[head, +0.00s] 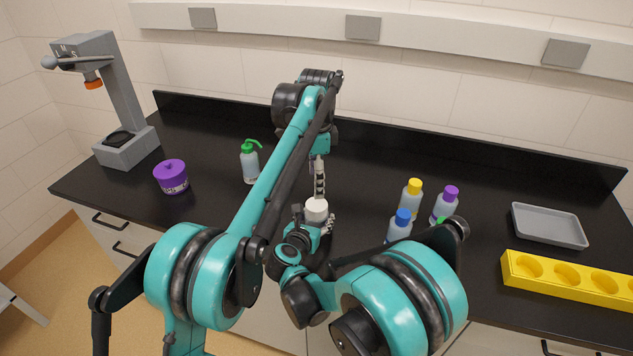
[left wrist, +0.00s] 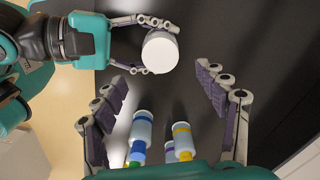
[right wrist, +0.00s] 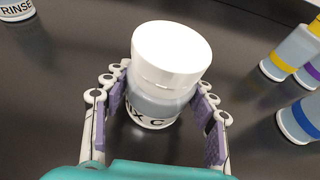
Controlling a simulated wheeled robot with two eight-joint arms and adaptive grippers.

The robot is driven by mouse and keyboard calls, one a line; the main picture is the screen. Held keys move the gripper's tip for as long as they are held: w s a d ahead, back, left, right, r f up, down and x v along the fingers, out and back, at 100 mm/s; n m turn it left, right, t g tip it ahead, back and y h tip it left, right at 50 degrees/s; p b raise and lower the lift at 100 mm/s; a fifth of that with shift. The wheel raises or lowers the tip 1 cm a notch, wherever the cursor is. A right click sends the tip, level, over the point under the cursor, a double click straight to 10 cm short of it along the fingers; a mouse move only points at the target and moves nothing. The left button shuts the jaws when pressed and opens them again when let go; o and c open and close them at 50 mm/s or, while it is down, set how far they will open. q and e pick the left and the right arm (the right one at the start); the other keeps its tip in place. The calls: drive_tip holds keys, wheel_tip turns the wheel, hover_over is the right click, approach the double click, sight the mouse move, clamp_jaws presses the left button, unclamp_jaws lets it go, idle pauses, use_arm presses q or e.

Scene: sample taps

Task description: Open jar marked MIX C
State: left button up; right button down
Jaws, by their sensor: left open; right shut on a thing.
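The jar (right wrist: 155,105) has a white lid (right wrist: 172,52) seated on a clear body, and its label reads partly "X C" in the right wrist view. It stands upright on the black counter, with the lid also showing in the head view (head: 316,208) and the left wrist view (left wrist: 160,52). My right gripper (right wrist: 160,105) is shut on the jar's body, one finger on each side below the lid. My left gripper (left wrist: 160,78) is open and empty, its fingers pointing toward the lid but apart from it. In the head view, the arms hide part of the jar.
Bottles with yellow (head: 411,200), purple (head: 445,205) and blue (head: 400,228) caps stand right of the jar. A grey tray (head: 548,226) and yellow rack (head: 568,284) lie far right.

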sight(316, 204)
use_arm(q)
drive_tip(key=m, duration=1.3)
drive_tip(key=shift+m, duration=0.4)
drive_tip(key=shift+f, duration=4)
